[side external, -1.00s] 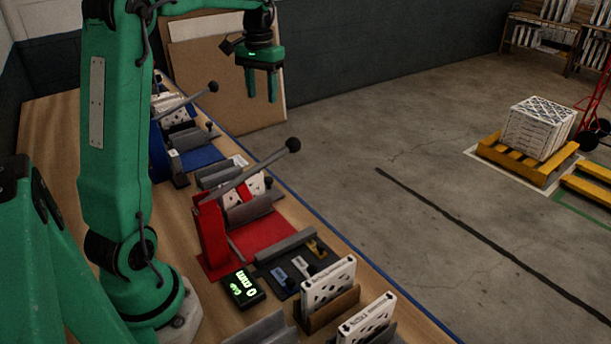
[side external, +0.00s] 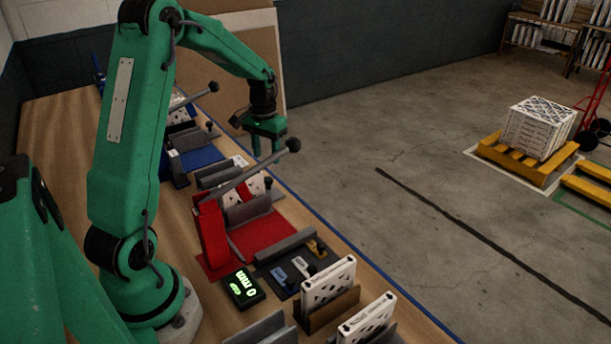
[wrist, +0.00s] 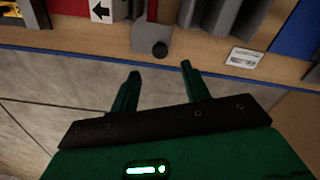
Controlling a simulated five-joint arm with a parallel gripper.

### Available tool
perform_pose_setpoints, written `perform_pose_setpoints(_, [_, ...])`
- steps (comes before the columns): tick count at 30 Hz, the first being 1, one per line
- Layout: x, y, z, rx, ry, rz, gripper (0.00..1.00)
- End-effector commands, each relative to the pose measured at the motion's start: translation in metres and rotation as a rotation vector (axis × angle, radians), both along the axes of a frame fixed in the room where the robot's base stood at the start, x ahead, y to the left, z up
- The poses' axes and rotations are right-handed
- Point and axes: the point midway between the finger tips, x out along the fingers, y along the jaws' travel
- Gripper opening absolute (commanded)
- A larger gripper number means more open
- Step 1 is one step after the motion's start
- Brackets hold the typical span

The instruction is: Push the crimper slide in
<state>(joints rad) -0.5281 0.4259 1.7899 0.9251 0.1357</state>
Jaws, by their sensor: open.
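The red crimper (side external: 213,235) with its long lever stands on the bench in the side view. In the wrist view a grey slide block (wrist: 150,36) with a round black knob (wrist: 160,49) at its front lies at the bench edge. The knob shows just beyond the gap between my fingertips. My gripper (wrist: 160,72) is open and empty, its fingers pointing toward the bench edge. In the side view my gripper (side external: 266,152) hangs near the bench's outer edge, behind the lever's black ball. I cannot tell whether a finger touches the knob.
A blue crimper mat (side external: 200,157) lies farther along the bench. A label card (wrist: 243,57) lies right of the knob. A green-lit display (side external: 243,287) and upright white filters (side external: 330,285) stand nearer the camera.

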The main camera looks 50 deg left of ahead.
Motion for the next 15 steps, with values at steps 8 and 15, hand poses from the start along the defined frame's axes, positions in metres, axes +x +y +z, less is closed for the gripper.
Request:
perform_pose_setpoints(8, [0.0, 0.0, -0.016, -0.002, 0.004, 0.0, 0.47])
perform_pose_setpoints(15, [-0.001, 0.0, -0.044, -0.002, 0.003, 0.0, 0.47])
